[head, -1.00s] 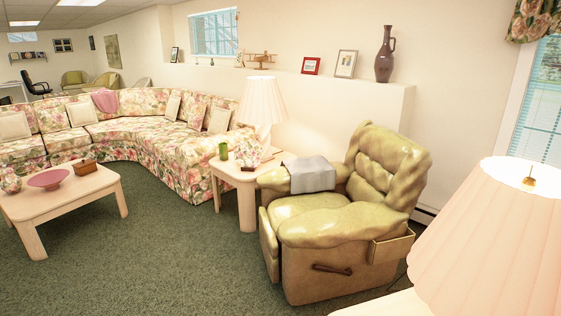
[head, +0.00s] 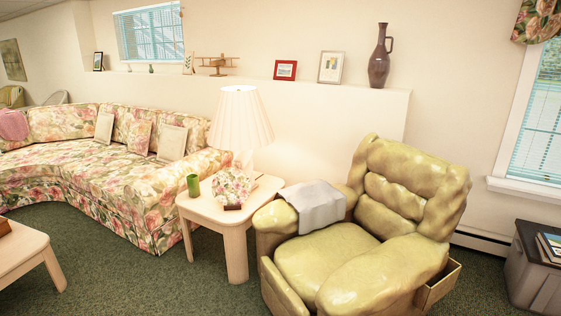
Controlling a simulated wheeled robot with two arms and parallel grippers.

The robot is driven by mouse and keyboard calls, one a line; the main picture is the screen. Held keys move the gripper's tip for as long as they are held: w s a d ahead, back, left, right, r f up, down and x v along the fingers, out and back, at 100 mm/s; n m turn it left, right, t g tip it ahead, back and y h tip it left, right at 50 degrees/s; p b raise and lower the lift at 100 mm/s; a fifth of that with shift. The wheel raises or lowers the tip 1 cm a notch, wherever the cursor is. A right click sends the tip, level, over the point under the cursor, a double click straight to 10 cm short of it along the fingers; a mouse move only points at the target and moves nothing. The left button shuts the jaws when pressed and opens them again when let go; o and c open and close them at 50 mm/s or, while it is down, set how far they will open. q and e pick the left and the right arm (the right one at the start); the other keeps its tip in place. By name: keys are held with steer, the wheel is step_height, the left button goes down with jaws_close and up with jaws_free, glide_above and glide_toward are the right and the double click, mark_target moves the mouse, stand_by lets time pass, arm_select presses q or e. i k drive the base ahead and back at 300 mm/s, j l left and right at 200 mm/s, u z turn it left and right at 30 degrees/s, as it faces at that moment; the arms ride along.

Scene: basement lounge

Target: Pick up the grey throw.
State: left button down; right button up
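The grey throw (head: 314,206) lies folded over the left armrest of the olive-yellow recliner (head: 312,262), in the right half of the head view. Its front part hangs down a little over the armrest's inner side. Nothing covers it. Neither of my grippers shows in the head view.
A side table (head: 220,207) with a lamp (head: 240,117), green cup (head: 193,185) and flowers (head: 233,186) stands left of the recliner. A floral sofa (head: 120,187) curves behind. A coffee table (head: 22,254) is at lower left. Green carpet (head: 115,278) lies open between them.

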mark_target(318, 205)
steer(key=i+j+z, duration=0.15)
steer(key=i+j, duration=0.35)
steer(key=i+j+z, duration=0.1)
steer(key=i+j, duration=0.4)
steer(key=i+j+z, duration=0.15)
steer(key=i+j, duration=0.4)
steer(key=i+j+z, duration=0.15)
steer(key=i+j, duration=0.35)
steer(key=j, duration=0.2)
steer(key=i+j+z, duration=0.3)
steer(key=i+j, duration=0.8)
steer(key=i+j+z, duration=0.1)
steer(key=i, duration=0.25)
steer(key=j, duration=0.1)
